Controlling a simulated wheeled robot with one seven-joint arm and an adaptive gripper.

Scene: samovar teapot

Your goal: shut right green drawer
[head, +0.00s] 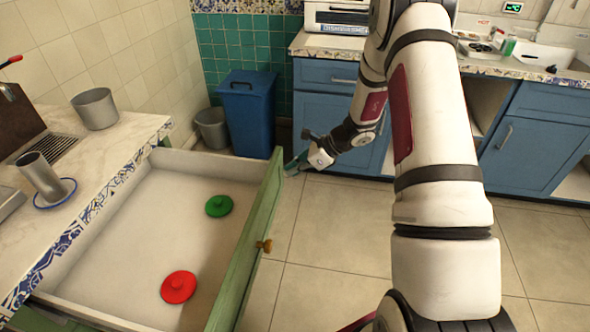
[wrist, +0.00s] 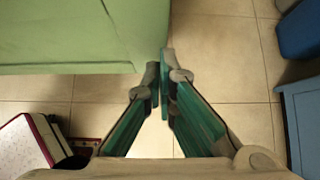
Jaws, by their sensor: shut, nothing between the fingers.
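The green drawer (head: 258,225) stands pulled out from the counter at the left in the head view. It has a small wooden knob (head: 264,246) on its front. Inside lie a green lid (head: 219,206) and a red lid (head: 179,287). My gripper (head: 290,169) is beside the far end of the drawer front, on its outer side. In the wrist view the gripper (wrist: 159,85) is shut and empty, its tips just beyond the corner of a green panel (wrist: 80,35). I cannot tell whether it touches the panel.
A marble counter (head: 125,128) with a metal pot (head: 96,108) and a metal cup (head: 42,176) on a blue saucer is at left. A blue bin (head: 248,112) and a grey bucket (head: 211,127) stand behind the drawer. Tiled floor (head: 330,235) is clear right of the drawer.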

